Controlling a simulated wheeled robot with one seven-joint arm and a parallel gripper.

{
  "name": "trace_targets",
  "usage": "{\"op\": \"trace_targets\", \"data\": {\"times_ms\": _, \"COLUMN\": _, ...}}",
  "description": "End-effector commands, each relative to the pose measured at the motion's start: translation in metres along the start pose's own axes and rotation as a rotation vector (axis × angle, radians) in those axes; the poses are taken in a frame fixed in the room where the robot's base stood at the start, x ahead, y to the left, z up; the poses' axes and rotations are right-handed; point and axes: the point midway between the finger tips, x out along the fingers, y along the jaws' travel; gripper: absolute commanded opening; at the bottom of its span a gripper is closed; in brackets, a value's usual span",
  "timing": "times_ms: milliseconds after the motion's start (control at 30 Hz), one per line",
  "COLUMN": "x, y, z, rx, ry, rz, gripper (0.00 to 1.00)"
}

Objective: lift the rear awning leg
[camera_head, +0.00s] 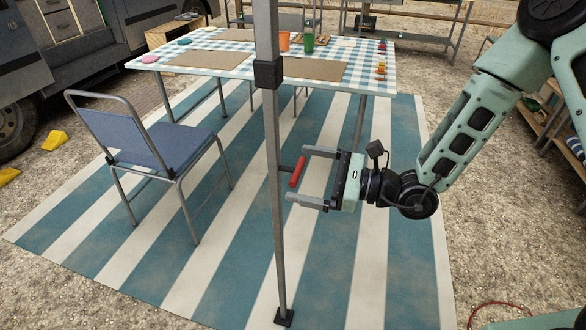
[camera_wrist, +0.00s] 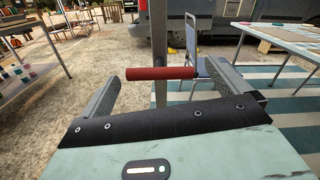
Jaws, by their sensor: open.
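The rear awning leg (camera_head: 273,200) is a grey upright pole with a black collar (camera_head: 268,74) and a small dark foot (camera_head: 284,317) on the striped mat. A red handle (camera_head: 297,172) sticks out from the pole toward my gripper. My gripper (camera_head: 297,174) is open, its two fingers on either side of the red handle, not closed on it. In the wrist view the red handle (camera_wrist: 160,73) lies crosswise between the open fingers (camera_wrist: 160,92), with the pole (camera_wrist: 159,40) behind it. I cannot tell whether either finger touches the handle.
A blue folding chair (camera_head: 165,150) stands left of the pole on the striped mat (camera_head: 180,275). Behind the pole is a table (camera_head: 350,80) with a checked cloth, cups and mats. A van (camera_head: 75,45) is at the back left. The mat around the foot is clear.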

Motion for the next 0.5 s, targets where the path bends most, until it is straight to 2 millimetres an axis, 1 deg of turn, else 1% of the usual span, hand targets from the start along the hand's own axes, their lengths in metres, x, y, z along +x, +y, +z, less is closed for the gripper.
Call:
{"op": "trace_targets", "data": {"times_ms": 33, "x": 0.008, "y": 0.001, "z": 0.001, "rx": 0.000, "ry": -0.002, "rz": 0.003, "gripper": 1.00}}
{"op": "trace_targets", "data": {"times_ms": 100, "x": 0.018, "y": 0.001, "z": 0.001, "rx": -0.001, "ry": -0.002, "rz": 0.002, "gripper": 1.00}}
{"op": "trace_targets", "data": {"times_ms": 200, "x": 0.026, "y": 0.000, "z": 0.001, "rx": 0.000, "ry": -0.001, "rz": 0.001, "gripper": 1.00}}
{"op": "trace_targets", "data": {"times_ms": 333, "x": 0.032, "y": 0.000, "z": 0.000, "rx": 0.000, "ry": -0.001, "rz": 0.001, "gripper": 1.00}}
{"op": "trace_targets", "data": {"times_ms": 500, "x": 0.033, "y": 0.000, "z": 0.000, "rx": 0.000, "ry": 0.000, "rz": 0.000, "gripper": 1.00}}
